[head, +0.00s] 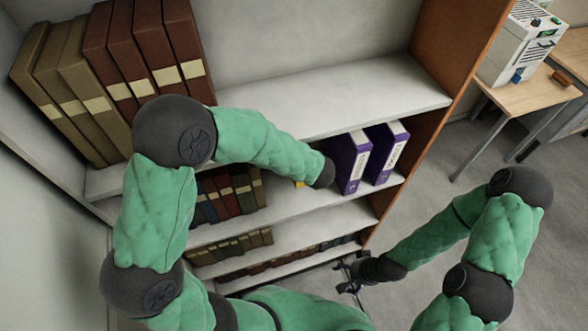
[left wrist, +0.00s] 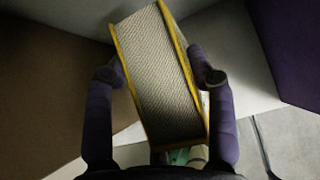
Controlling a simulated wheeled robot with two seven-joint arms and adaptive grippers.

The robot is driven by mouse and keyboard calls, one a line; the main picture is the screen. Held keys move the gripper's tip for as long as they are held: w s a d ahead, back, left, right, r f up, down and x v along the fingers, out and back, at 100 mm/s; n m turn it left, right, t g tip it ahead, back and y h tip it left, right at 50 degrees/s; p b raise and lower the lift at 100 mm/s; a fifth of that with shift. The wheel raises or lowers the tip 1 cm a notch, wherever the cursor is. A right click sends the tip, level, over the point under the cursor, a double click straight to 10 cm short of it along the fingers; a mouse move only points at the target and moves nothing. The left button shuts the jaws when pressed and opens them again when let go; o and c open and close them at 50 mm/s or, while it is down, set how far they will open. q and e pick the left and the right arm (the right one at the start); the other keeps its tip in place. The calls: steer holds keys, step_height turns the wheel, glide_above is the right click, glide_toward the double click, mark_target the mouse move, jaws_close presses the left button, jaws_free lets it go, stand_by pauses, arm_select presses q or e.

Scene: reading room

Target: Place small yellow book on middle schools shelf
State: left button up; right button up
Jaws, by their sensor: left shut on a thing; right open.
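The small yellow book (left wrist: 160,75) is between the two fingers of my left gripper (left wrist: 160,82) in the left wrist view, its page edges facing the camera and its body tilted. In the head view only a small yellow bit of the book (head: 299,184) shows beneath my left forearm, which hides the left gripper. The book is at the shelf with purple binders (head: 349,160); I cannot tell if it touches that shelf (head: 285,215). My right gripper (head: 349,276) is open and empty, low by the bookcase's right front.
Large brown and olive volumes (head: 130,60) fill the upper shelf's left; its right part (head: 330,95) is bare. Small dark books (head: 230,192) stand left on the binder shelf. Lower shelves hold more books (head: 230,245). A desk (head: 535,95) with a white device (head: 520,45) stands right.

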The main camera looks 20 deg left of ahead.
arm_select(q)
steer(key=shift+f+b, duration=0.6)
steer(key=shift+f, duration=2.45)
steer(key=shift+f, duration=0.1)
steer(key=o, duration=1.4)
steer(key=shift+p+v, duration=1.15)
steer(key=shift+v, duration=4.9)
